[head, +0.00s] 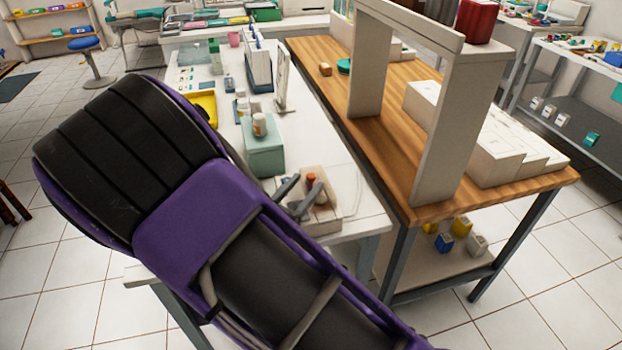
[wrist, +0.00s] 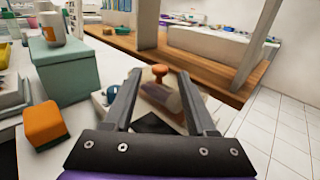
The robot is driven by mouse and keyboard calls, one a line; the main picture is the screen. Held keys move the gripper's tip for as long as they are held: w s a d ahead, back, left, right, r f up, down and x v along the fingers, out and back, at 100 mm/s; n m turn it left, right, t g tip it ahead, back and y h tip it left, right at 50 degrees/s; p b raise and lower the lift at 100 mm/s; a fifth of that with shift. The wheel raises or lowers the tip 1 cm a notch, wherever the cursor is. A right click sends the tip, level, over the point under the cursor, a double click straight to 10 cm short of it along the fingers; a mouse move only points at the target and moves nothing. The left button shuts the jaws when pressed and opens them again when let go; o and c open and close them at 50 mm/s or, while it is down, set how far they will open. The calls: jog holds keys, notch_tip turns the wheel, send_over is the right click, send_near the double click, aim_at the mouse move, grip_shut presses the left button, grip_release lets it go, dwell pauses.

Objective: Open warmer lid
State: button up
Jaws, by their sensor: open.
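The warmer looks like a small beige box (head: 323,217) at the near end of the white table. An orange-red knob (head: 311,179) stands up on it. In the wrist view the knob (wrist: 160,70) shows beyond a greyish rounded part (wrist: 161,96), perhaps the lid, which appears shut. My gripper (head: 297,196) is open and empty, right over the near side of the box. In the wrist view its two fingers (wrist: 160,76) frame the knob left and right. I cannot tell whether they touch anything. My arm hides part of the box.
A green box (head: 264,158) with a white bottle (head: 259,125) on top stands just behind the warmer. An orange block (wrist: 45,124) lies left of my gripper. A wooden table (head: 400,190) with a white shelf frame (head: 447,130) stands close on the right.

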aim_at(309, 181)
jog(key=shift+x, duration=1.75)
grip_shut()
